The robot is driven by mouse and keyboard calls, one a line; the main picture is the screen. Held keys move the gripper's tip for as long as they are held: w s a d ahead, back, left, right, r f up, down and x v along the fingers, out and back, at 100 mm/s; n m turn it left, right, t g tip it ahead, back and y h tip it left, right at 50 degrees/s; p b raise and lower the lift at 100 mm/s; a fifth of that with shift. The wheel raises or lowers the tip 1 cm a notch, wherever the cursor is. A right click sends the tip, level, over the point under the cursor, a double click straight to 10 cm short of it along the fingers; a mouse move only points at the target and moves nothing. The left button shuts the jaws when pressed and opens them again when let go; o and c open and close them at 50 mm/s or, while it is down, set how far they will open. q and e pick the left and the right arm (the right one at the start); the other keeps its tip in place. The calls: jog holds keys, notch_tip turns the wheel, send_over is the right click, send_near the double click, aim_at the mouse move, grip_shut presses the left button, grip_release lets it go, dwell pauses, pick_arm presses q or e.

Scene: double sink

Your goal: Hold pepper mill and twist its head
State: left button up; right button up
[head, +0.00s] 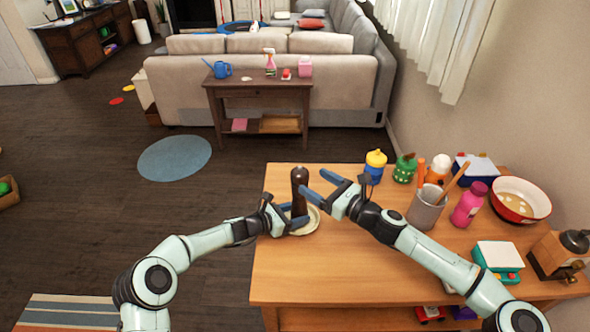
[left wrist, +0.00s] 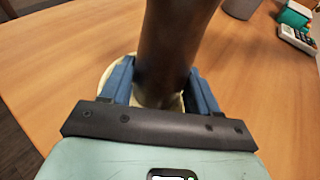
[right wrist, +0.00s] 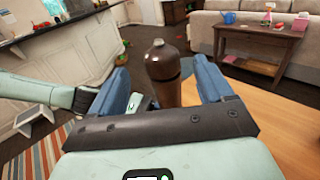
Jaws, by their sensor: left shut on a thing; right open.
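The dark brown pepper mill (head: 299,188) stands upright over a pale dish (head: 312,222) at the left edge of the wooden table. My left gripper (head: 295,215) is shut on the mill's lower body; the left wrist view shows the mill (left wrist: 170,45) between the blue fingers (left wrist: 160,88). My right gripper (head: 328,186) is open beside the mill's upper part, on its right. In the right wrist view the mill's rounded head with its small knob (right wrist: 160,60) appears between the two spread fingers (right wrist: 163,85), with gaps at both sides.
To the right on the table (head: 330,270) are a grey utensil cup (head: 426,210), a pink bottle (head: 469,204), a red-rimmed bowl (head: 521,200) and several small jars, including a yellow-topped blue one (head: 375,166). The table's front left area is clear.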

aim_at(295, 170)
jog(key=x, duration=0.8)
jog(key=shift+w+a, duration=0.2)
jog(key=shift+a, duration=0.05)
jog(key=c, duration=1)
